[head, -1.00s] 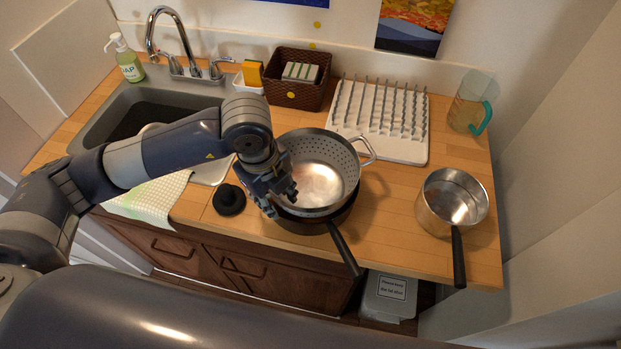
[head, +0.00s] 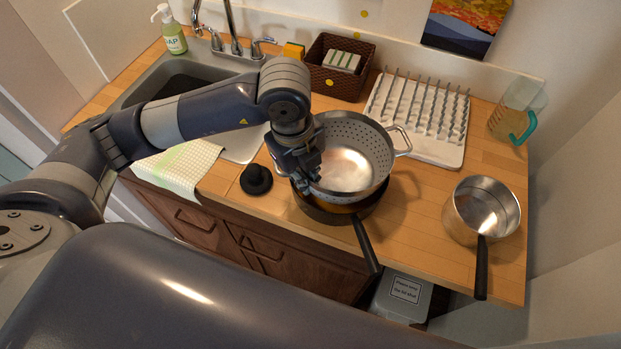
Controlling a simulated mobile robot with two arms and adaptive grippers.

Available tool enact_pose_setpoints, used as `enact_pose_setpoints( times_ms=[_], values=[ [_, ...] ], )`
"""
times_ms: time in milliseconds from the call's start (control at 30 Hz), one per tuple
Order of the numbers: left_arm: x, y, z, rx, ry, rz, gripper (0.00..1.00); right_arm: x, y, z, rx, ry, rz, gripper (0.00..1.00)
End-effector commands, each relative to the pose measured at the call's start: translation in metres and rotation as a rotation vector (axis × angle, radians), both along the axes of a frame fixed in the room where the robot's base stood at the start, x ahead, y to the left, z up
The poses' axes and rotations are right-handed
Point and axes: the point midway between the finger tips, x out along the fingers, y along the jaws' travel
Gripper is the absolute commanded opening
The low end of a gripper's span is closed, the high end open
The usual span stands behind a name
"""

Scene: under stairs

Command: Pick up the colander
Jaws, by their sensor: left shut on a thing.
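The colander (head: 352,158) is a metal bowl with many small holes and a loop handle on its right side. It sits over a dark frying pan (head: 362,210) on the wooden counter, slightly tilted; I cannot tell whether the two touch. My left gripper (head: 308,180) is at the colander's left side, shut on its rim or left handle, which the fingers hide. My right gripper is not in view.
A saucepan (head: 465,232) stands at the right, handle toward the front edge. A white dish rack (head: 440,150) and a teal-handled jug (head: 503,118) stand behind. A black lid or stopper (head: 256,180) lies left of the pan. The sink (head: 150,84) is at the left.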

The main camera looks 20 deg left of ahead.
Motion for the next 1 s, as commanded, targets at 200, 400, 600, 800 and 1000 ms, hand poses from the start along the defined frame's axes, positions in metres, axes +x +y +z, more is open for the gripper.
enact_pose_setpoints(
  times_ms=[200, 400, 600, 800, 1000],
  values=[
    [0.002, -0.001, 0.044, -0.004, -0.010, -0.002, 0.00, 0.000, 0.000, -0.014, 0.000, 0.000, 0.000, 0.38],
    [0.001, -0.001, 0.072, -0.002, -0.006, -0.001, 0.00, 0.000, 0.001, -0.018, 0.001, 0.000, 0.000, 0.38],
    [0.000, 0.000, 0.086, -0.002, -0.003, -0.001, 0.00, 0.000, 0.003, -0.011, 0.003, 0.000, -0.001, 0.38],
    [0.000, 0.000, 0.098, -0.002, -0.003, -0.001, 0.00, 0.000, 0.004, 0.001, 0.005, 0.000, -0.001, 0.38],
    [0.000, 0.000, 0.104, -0.002, -0.003, -0.001, 0.00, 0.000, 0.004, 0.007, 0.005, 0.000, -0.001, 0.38]
  ],
)
